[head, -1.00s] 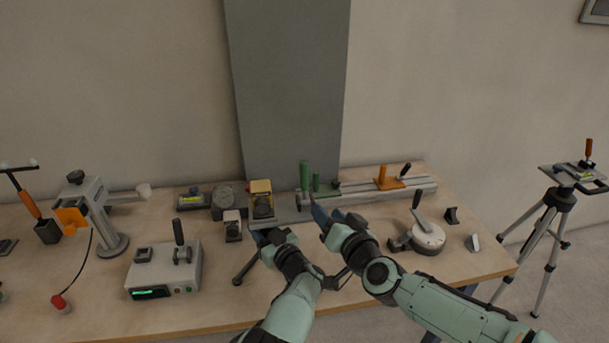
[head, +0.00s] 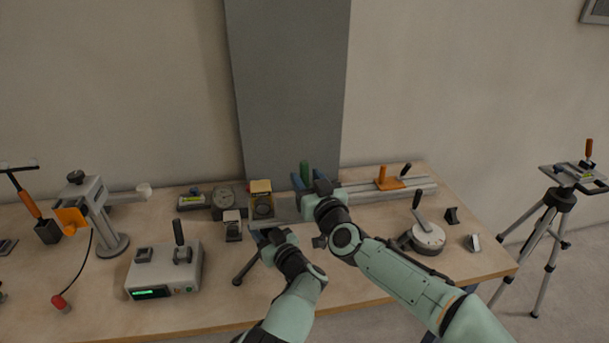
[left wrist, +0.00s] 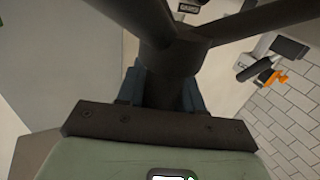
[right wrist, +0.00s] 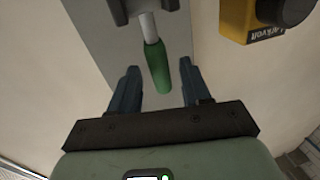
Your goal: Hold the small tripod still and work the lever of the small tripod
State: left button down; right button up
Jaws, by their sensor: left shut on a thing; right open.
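The small tripod shows in the head view as a dark leg (head: 245,268) beside my left gripper (head: 262,235); its upper part is mostly hidden behind my arms. In the left wrist view my left gripper (left wrist: 160,85) is shut on the dark central column (left wrist: 177,55), with legs spreading above. A green lever handle (head: 305,168) stands up at my right gripper (head: 310,183). In the right wrist view the green handle (right wrist: 157,68), on a grey rod, lies between the open fingers of my right gripper (right wrist: 157,78), with a gap on both sides.
A yellow-topped box (head: 262,205) stands left of the right gripper. A rail with an orange slide (head: 389,183) lies behind, and a round dial device (head: 428,238) stands to the right. A grey control box (head: 165,270) is at the left. The front table between them is mostly clear.

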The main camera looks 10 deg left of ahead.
jog(key=shift+x, duration=1.1)
grip_shut()
jog(key=shift+s+d+f+t, duration=0.2)
jog(key=shift+s+d+t, duration=0.05)
jog(key=shift+t, duration=0.25)
jog(key=shift+s+d+n+t+y, duration=0.15)
jog(key=shift+s+n+t+y, duration=0.2)
jog(key=shift+s+t+y, duration=0.5)
jog(key=shift+s+d+n+t+y, duration=0.2)
jog(key=shift+s+n+t+y, duration=0.15)
jog(key=shift+s+t+y, duration=0.5)
jog(key=shift+w, duration=0.2)
